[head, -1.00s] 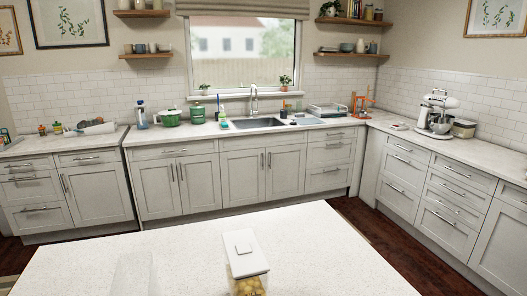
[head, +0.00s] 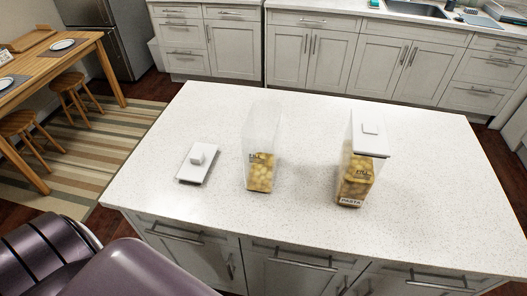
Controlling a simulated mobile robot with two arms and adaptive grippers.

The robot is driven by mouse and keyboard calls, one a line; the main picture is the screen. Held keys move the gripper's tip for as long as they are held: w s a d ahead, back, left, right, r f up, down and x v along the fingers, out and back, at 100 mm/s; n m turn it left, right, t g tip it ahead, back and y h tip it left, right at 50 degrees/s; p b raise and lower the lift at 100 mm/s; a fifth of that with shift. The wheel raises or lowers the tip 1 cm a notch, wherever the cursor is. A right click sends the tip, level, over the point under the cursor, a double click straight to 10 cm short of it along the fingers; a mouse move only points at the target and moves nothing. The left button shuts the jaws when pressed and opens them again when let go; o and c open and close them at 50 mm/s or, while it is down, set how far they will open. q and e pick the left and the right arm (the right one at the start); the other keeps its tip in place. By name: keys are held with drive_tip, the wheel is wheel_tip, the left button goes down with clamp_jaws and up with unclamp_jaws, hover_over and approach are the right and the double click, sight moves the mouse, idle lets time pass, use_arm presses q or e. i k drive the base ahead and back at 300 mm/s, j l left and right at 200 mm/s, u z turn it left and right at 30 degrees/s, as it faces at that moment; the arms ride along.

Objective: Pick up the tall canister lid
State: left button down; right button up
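A white square lid (head: 191,174) with a raised knob lies flat on the island counter, left of the canisters, in the head view. A tall clear canister (head: 262,135) stands upright beside it with an open top and yellowish contents in its lower part. Another tall canister (head: 355,185) stands upright to the right, labelled PASTA, with a white lid (head: 369,140) on top. Neither of my grippers is in view.
The white speckled island counter (head: 310,220) is clear around these things. Drawers and doors with handles line its near side. A wooden table (head: 75,55) with plates and stools (head: 75,80) stands at the left. Wall cabinets (head: 290,42) and a sink (head: 415,10) are behind.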

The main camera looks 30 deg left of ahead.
sight(189, 172)
drive_tip(key=u, duration=1.5)
drive_tip(key=j, duration=0.15)
